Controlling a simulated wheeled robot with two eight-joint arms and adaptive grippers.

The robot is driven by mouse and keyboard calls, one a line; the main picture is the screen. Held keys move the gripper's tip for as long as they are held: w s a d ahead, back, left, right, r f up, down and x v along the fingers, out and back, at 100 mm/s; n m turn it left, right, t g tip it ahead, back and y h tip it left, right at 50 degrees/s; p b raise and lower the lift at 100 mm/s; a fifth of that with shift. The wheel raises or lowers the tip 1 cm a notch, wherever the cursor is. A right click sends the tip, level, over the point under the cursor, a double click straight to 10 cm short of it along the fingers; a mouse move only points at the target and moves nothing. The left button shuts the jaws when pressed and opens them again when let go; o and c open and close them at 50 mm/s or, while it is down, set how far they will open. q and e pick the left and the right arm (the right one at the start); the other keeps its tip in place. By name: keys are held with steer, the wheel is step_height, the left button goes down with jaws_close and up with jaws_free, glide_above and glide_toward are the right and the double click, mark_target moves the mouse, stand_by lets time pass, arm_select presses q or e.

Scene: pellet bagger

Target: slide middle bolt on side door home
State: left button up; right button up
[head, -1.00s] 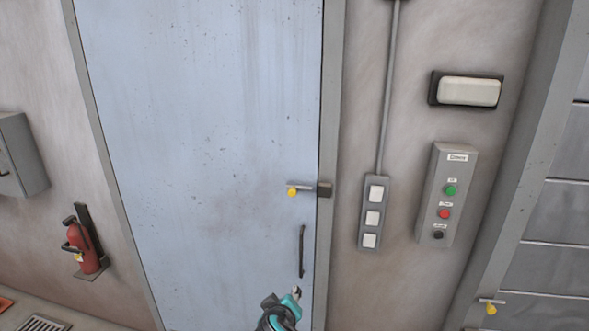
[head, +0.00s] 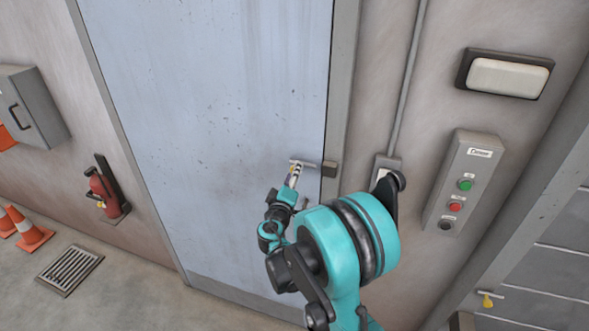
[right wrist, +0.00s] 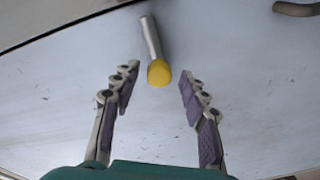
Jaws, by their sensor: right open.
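The bolt (head: 303,162) with its yellow knob is at the door's right edge in the head view, beside a dark keeper block (head: 329,169) on the frame. Whether the bolt's end is inside the block is too small to tell. My right gripper (head: 294,172) is at the knob and partly covers it. In the right wrist view the yellow knob (right wrist: 159,73) on its grey stem lies between the open fingers of my right gripper (right wrist: 161,80), with a gap on both sides. The blue-grey side door (head: 215,100) looks shut. My left gripper is out of view.
My right arm hides the door's lower right and part of the switch strip (head: 387,165). A button box (head: 462,185) is on the wall to the right. Another yellow-knobbed bolt (head: 487,299) is at lower right. A fire extinguisher (head: 103,190) and cones (head: 32,232) stand left.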

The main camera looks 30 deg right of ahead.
mark_target(311, 167)
steer(key=shift+x, duration=0.9)
steer(key=shift+r, duration=0.1)
jaws_close()
steer(key=s+d+b, duration=0.1)
steer(key=s+d, duration=0.2)
steer(key=shift+s+d, duration=0.15)
steer(key=shift+s, duration=0.2)
